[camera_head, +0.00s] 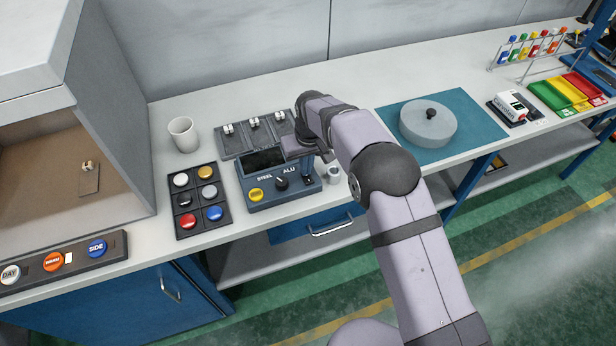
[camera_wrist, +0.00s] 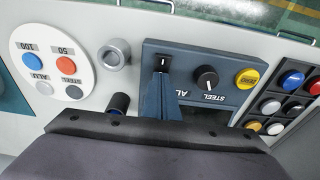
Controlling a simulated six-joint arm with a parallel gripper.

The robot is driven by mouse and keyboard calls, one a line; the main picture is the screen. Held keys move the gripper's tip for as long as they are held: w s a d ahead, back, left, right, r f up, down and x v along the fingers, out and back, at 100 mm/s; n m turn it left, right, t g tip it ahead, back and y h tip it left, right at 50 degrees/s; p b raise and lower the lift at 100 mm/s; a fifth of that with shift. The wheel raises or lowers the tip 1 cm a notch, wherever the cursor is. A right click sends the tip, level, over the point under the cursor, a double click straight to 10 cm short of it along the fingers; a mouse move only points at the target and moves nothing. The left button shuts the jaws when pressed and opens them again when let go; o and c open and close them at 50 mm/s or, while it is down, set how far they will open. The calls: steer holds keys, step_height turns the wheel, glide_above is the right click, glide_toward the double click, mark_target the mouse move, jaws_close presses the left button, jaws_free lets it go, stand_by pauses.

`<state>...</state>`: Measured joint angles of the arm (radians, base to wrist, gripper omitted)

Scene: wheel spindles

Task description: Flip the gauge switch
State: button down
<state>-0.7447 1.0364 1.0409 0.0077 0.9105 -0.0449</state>
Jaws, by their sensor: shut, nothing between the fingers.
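The gauge (camera_head: 262,200) is a blue-grey box on the bench, with a dark screen, a yellow button and a black knob (camera_head: 281,183) between the STEEL and ALU labels. In the wrist view the gauge's face (camera_wrist: 240,68) shows upside down, with the knob (camera_wrist: 207,80) beside a small black switch-like part with a white mark (camera_wrist: 163,62). My gripper (camera_head: 308,176) is shut and empty, pointing down over the gauge's right end. In the wrist view its fingertips (camera_wrist: 160,78) are right by the small black part; I cannot tell whether they touch it.
A panel of coloured buttons (camera_head: 200,200) lies left of the gauge. A small grey cylinder (camera_head: 333,175) stands close on its right. Dark trays (camera_head: 232,142) lie behind it, and a white mug (camera_head: 183,134) stands at back left. A blue mat (camera_head: 470,115) carries a grey round lid.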

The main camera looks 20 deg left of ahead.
step_height(320, 180, up, 7)
steer(key=p, duration=0.4)
stand_by(0.5)
stand_by(0.4)
steer(key=s+d+f+g+h, duration=0.1)
steer(key=s+d+f, duration=0.4)
steer(key=s+d, duration=0.2)
steer(key=s+d+f+g+h, duration=0.2)
steer(key=s+d+f, duration=0.2)
steer(key=s+d, duration=0.35)
steer(key=s+d+r+m+b, duration=0.1)
steer(key=s+d+r+m, duration=0.1)
steer(key=s+d, duration=0.35)
steer(key=s+d+r+m+y+b, duration=0.1)
steer(key=s+d+r+m, duration=0.1)
steer(key=d, duration=0.6)
steer(key=s+d+r+m+b, duration=0.1)
steer(key=s+d+r, duration=0.1)
steer(key=s+d, duration=0.35)
steer(key=w+d+r+m+t+b, duration=0.1)
steer(key=w+d+r+m+b, duration=0.1)
steer(key=w+d, duration=0.4)
steer(key=shift+d+r+m+t+y, duration=0.45)
steer(key=shift+r+m, duration=0.35)
steer(key=shift+m, duration=0.2)
